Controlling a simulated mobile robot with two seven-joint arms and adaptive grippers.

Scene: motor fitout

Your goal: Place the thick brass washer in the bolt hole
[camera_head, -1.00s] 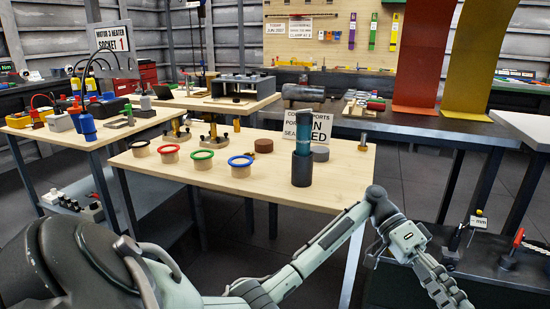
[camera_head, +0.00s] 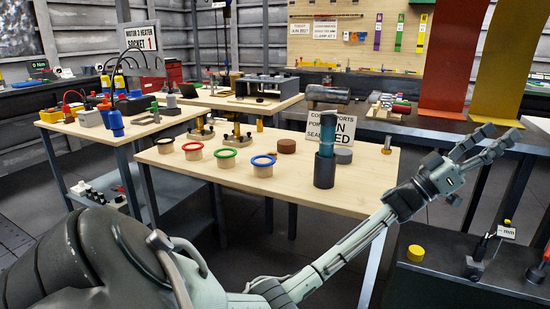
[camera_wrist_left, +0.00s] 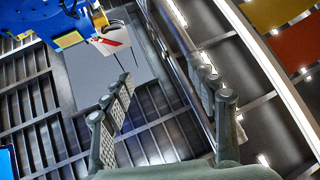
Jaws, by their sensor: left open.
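My left gripper (camera_head: 483,150) is raised above the dark bench at the right, fingers spread. The left wrist view shows its two fingers (camera_wrist_left: 165,110) apart with nothing between them. A short yellow cylinder (camera_head: 416,253) lies on the dark bench below the wrist; I cannot tell whether it is the thick brass washer. I cannot make out a bolt hole for certain. My right gripper is not in view.
The wooden table (camera_head: 370,185) holds several coloured-ring cups, a dark upright cylinder (camera_head: 324,170), a brown disc (camera_head: 287,146) and a white sign (camera_head: 343,131). The dark bench (camera_head: 445,272) carries a small black stand (camera_head: 478,262) and a red-handled tool (camera_head: 539,268).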

